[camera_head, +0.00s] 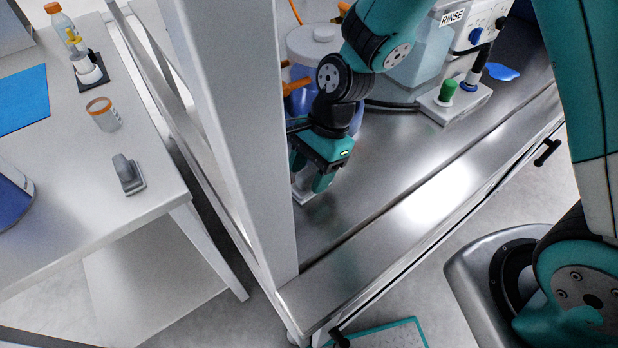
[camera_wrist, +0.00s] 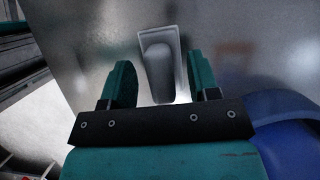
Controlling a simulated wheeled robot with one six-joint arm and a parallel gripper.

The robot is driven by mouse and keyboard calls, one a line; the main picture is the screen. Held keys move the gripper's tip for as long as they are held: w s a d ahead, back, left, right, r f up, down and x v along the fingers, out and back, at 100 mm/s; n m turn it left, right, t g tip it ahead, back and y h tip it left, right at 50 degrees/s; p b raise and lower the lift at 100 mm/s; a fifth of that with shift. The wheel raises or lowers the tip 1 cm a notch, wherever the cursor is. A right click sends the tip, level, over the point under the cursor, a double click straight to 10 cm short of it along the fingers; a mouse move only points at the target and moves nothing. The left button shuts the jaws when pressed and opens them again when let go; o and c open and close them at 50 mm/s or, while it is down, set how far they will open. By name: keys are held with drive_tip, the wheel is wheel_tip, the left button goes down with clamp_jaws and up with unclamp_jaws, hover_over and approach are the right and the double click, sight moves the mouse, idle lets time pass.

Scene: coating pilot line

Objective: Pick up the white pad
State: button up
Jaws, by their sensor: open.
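The white pad (camera_wrist: 175,36) lies on the steel worktop in the wrist view, with a raised grip on its back. My gripper (camera_wrist: 161,75) is open, with one green finger on each side of the pad's grip. I see a gap on both sides, so the fingers do not appear to touch it. In the head view my gripper (camera_head: 312,172) points down at the worktop beside a white post, and a pale bit of the pad (camera_head: 301,196) shows below the fingers. The rest of the pad is hidden there.
A blue vessel (camera_wrist: 291,112) stands close to the right of my gripper in the wrist view. In the head view a white post (camera_head: 238,130) stands to its left. A similar grey pad (camera_head: 128,178) sits on the left table. The worktop's front (camera_head: 400,200) is clear.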

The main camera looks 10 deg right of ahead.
drive_tip(key=c, duration=1)
drive_tip(key=shift+r, duration=0.15)
